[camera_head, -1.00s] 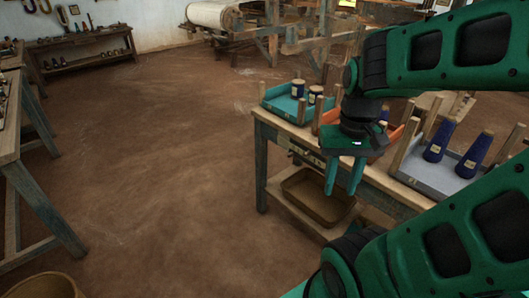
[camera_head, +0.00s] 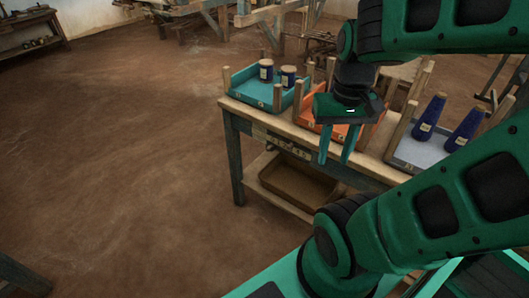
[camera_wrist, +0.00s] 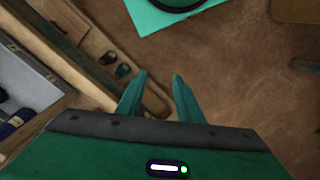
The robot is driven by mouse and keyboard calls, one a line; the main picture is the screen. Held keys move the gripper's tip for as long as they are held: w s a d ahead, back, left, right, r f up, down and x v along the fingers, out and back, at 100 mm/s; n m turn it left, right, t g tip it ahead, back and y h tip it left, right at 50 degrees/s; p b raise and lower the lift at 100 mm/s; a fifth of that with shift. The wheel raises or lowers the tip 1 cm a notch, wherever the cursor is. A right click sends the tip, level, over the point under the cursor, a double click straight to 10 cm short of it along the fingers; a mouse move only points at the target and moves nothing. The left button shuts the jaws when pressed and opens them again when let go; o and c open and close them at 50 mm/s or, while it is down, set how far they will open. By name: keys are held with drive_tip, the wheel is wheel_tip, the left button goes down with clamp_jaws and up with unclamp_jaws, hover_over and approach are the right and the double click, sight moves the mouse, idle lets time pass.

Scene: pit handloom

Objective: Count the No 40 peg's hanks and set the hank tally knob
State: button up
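My gripper (camera_head: 334,155) hangs fingers-down in front of the orange tray on the bench. Its two fingers are apart with nothing between them, which the wrist view also shows (camera_wrist: 160,85). I cannot make out a No 40 peg, its hanks or a hank tally knob in either view.
The bench (camera_head: 232,150) carries a teal tray (camera_head: 247,90) with two dark spools (camera_head: 266,70), an orange tray (camera_head: 306,121) and a grey tray (camera_head: 408,158) with blue cones (camera_head: 428,118). A brown bin (camera_head: 300,183) is on its lower shelf. Open floor (camera_head: 110,150) lies left.

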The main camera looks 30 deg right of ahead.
drive_tip(key=n+t+h, duration=0.6)
drive_tip(key=n+h, duration=1.1)
drive_tip(key=n, duration=0.9)
approach(270, 148)
drive_tip(key=x, duration=0.8)
drive_tip(key=shift+w+a+f, duration=0.15)
drive_tip(key=shift+w+f, duration=0.1)
drive_tip(key=shift+f, duration=0.1)
clamp_jaws()
